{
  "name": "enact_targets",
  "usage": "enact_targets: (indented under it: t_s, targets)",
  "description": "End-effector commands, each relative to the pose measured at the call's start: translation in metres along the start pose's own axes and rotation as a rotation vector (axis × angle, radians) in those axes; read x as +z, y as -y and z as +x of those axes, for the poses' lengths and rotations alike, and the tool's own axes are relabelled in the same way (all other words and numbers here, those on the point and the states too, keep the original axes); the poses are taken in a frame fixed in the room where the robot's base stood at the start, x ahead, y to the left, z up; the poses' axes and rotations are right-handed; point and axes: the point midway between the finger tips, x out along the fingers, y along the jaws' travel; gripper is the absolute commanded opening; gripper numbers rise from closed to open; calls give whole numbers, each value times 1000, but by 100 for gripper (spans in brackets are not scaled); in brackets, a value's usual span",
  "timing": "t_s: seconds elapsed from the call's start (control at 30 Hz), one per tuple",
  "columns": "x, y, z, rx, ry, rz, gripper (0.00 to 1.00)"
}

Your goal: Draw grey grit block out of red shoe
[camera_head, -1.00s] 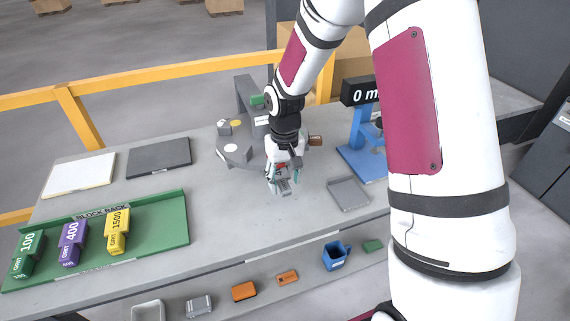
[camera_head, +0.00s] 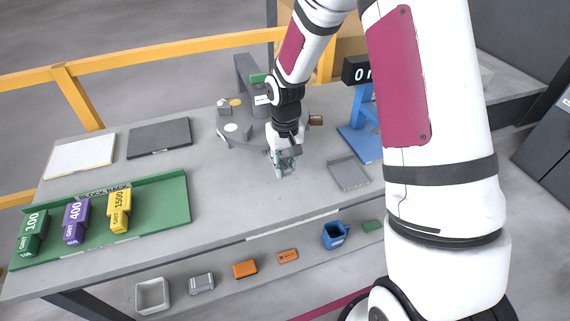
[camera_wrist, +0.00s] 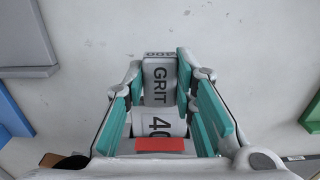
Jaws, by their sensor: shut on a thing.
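My gripper (camera_wrist: 160,88) has its teal-padded fingers on both sides of a grey block (camera_wrist: 158,75) lettered GRIT 40, in the wrist view, and is shut on it. A flat red patch (camera_wrist: 160,145) shows near the block's lower end. I cannot tell if it is the red shoe or how it meets the block. In the head view my gripper (camera_head: 283,163) points down, low over the middle of the table. The block and shoe cannot be made out there.
A green rack (camera_head: 160,210) with green, purple and yellow grit blocks stands at left. A grey tray (camera_head: 348,172) lies right of my gripper; a blue stand (camera_head: 362,140) is behind it. A round grey fixture (camera_head: 235,130) stands behind left. The table between rack and gripper is clear.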

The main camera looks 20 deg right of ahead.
Motion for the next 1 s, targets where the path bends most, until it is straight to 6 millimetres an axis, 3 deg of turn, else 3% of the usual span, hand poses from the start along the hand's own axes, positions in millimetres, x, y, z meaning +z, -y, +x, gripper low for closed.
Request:
enact_targets:
  t_s: [1.0]
  targets:
    - [36, 0, -1, 0, 0, 0, 0]
